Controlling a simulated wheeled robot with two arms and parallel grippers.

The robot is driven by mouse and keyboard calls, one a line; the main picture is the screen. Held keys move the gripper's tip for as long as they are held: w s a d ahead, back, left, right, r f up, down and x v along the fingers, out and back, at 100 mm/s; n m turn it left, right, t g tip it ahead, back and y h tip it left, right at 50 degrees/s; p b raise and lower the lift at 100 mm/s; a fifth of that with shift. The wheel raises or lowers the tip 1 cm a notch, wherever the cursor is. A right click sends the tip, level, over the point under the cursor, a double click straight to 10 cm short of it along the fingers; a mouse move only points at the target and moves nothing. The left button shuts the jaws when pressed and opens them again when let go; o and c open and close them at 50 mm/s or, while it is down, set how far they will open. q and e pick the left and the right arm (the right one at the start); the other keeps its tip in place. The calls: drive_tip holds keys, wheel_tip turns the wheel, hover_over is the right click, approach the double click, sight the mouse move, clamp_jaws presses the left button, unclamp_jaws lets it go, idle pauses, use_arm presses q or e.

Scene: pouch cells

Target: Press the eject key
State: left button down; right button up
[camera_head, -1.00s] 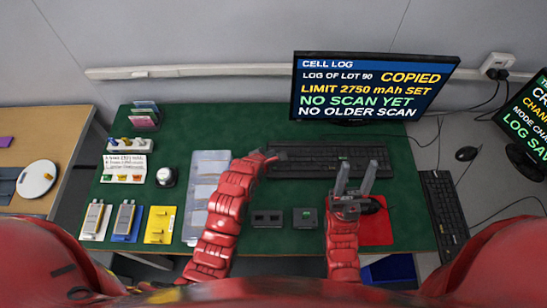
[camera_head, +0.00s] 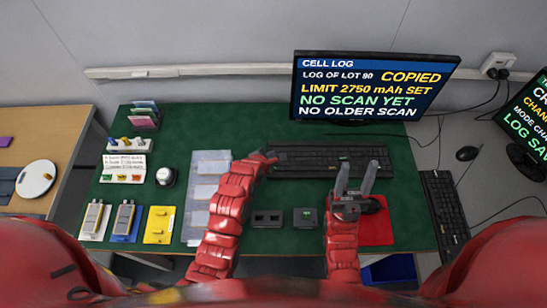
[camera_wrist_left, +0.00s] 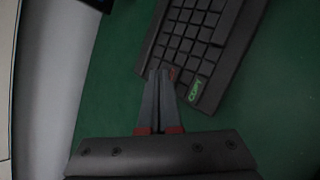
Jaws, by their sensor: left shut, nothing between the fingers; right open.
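A black keyboard (camera_head: 330,162) lies on the green mat below the monitor. My left gripper (camera_head: 281,156) is at its left end, shut and empty. In the left wrist view, the closed fingertips (camera_wrist_left: 160,74) reach over the end of the keyboard (camera_wrist_left: 195,45), beside a key lettered COPY in green (camera_wrist_left: 195,91). A small reddish mark (camera_wrist_left: 172,74) shows right at the fingertips, partly hidden; I cannot read it. No eject label is readable, and I cannot tell whether the tips touch a key. My right gripper (camera_head: 356,180) is open and empty below the keyboard.
The monitor (camera_head: 375,85) stands behind the keyboard. Two small dark boxes (camera_head: 267,218) (camera_head: 305,217) lie between my arms. A red pad (camera_head: 377,230) lies by my right gripper. A second keyboard (camera_head: 447,210) lies right of the mat. Trays and pouch cells occupy the left.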

use_arm(q)
drive_tip(key=shift+f, duration=0.45)
idle(0.4)
drive_tip(key=shift+r, duration=0.85)
drive_tip(key=shift+p, duration=0.3)
drive_tip(key=shift+r+p, duration=1.3)
drive_tip(key=shift+r, duration=1.3)
drive_tip(key=shift+s+f, duration=0.1)
drive_tip(key=shift+f, duration=0.05)
